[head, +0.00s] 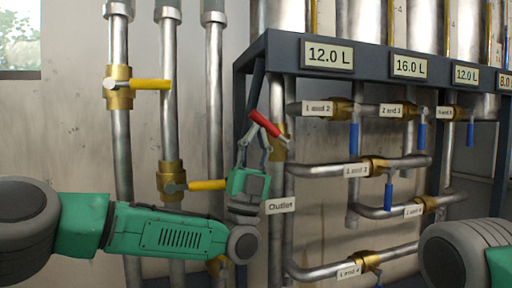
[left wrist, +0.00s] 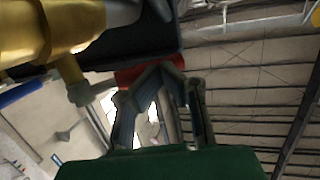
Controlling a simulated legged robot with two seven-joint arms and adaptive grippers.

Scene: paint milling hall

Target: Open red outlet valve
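The red outlet valve handle (head: 265,124) slants from upper left down to the right, ending at a brass valve body (head: 278,148) on the vertical outlet pipe. The "Outlet" label (head: 281,205) is lower on that pipe. My left gripper (head: 259,131) points up from below, with its fingertips at the red handle. In the left wrist view, red (left wrist: 135,75) shows behind and beside the fingertips of my left gripper (left wrist: 175,75). The fingertips are near each other, but I cannot tell whether they grip the handle. My right gripper is out of view.
Left of the outlet stand vertical pipes with yellow-handled valves (head: 150,84) (head: 207,185). To the right, branch pipes carry blue-handled valves (head: 354,138) under a dark frame (head: 300,55) with volume labels. My right arm shows at lower right.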

